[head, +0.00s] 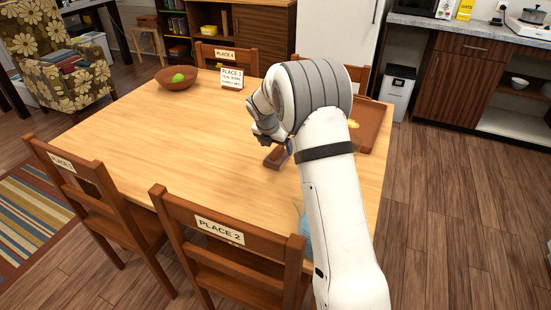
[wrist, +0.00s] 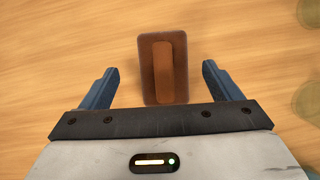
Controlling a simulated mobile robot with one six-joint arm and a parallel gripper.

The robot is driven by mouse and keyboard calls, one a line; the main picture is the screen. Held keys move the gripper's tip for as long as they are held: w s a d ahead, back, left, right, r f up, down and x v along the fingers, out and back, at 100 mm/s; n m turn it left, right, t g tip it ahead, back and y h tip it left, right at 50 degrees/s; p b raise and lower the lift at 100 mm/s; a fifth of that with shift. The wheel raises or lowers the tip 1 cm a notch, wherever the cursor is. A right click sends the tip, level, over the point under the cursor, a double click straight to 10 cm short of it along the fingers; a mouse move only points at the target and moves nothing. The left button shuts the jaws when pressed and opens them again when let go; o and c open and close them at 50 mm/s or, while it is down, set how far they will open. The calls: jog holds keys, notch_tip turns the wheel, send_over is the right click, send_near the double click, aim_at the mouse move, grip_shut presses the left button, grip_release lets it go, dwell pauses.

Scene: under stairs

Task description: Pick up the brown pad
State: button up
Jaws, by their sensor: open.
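The brown pad (wrist: 178,88) lies on the wooden table, a dark rounded rectangle with a lighter raised bar along its middle. In the wrist view it is between and slightly beyond the open fingers of my gripper (wrist: 162,84), with a gap on each side. In the head view the pad (head: 273,160) shows partly beside my arm, near the table's middle right. My gripper (head: 268,138) is above it there, its fingers partly hidden by my own wrist. Nothing is held.
A wooden tray (head: 373,125) with something yellow is at the table's right, partly behind my arm. A bowl (head: 172,84) with a green item and a place card (head: 232,78) stand at the far side. A bluish object (head: 304,227) is near the front edge. Chairs surround the table; its left half is clear.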

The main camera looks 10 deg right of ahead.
aim_at(277, 149)
jog(key=x, duration=0.4)
jog(key=shift+s+f, duration=0.15)
jog(key=shift+f, duration=0.1)
jog(key=shift+r, duration=0.1)
jog(key=c, duration=1.1)
